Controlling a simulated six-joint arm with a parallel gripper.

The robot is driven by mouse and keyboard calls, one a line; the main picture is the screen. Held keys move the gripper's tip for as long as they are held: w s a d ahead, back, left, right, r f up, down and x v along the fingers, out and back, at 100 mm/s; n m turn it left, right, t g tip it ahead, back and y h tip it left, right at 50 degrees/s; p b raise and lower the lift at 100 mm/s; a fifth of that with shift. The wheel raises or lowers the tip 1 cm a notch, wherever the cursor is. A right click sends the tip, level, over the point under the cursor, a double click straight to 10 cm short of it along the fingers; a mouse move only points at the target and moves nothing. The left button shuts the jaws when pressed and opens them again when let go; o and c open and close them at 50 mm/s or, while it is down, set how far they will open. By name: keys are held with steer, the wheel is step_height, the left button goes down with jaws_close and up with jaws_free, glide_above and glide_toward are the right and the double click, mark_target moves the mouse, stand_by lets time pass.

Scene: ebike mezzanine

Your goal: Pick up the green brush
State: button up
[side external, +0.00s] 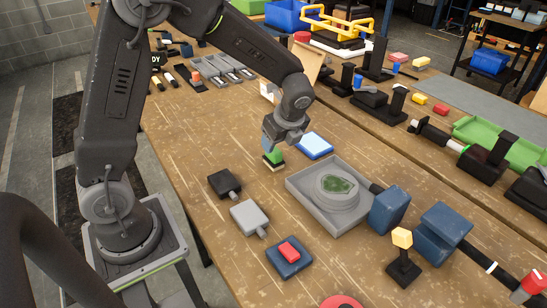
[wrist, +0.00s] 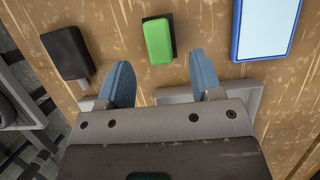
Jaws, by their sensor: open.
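The green brush (side external: 274,157) stands on the wooden bench, with a green top, a dark band and a pale bottom edge. In the wrist view the green brush (wrist: 158,41) shows as a green block with a black edge at its right. My gripper (side external: 268,142) is just above the brush in the side view and hides part of it. In the wrist view my gripper (wrist: 162,77) has its two blue fingers apart with nothing between them. The brush lies ahead of the fingertips, lined up with the gap, and I cannot see contact.
A blue-rimmed white pad (side external: 314,146) lies right of the brush. A grey tray (side external: 302,185) with a round part sits in front. A black block (side external: 223,183), a grey block (side external: 249,217) and a blue block with a red top (side external: 289,256) lie nearby. Bench is clear left of them.

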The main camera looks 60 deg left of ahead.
steer(key=x, duration=0.5)
steer(key=shift+a, duration=0.2)
steer(key=c, duration=1)
steer(key=shift+r, duration=0.55)
steer(key=r, duration=0.2)
steer(key=a+r, duration=0.1)
steer(key=shift+s+r, duration=0.4)
steer(key=s+a+r, duration=0.4)
steer(key=a, duration=0.1)
steer(key=s+a+r, duration=0.2)
steer(key=a, duration=0.1)
steer(key=shift+s+a, duration=0.1)
steer(key=shift+s, duration=0.2)
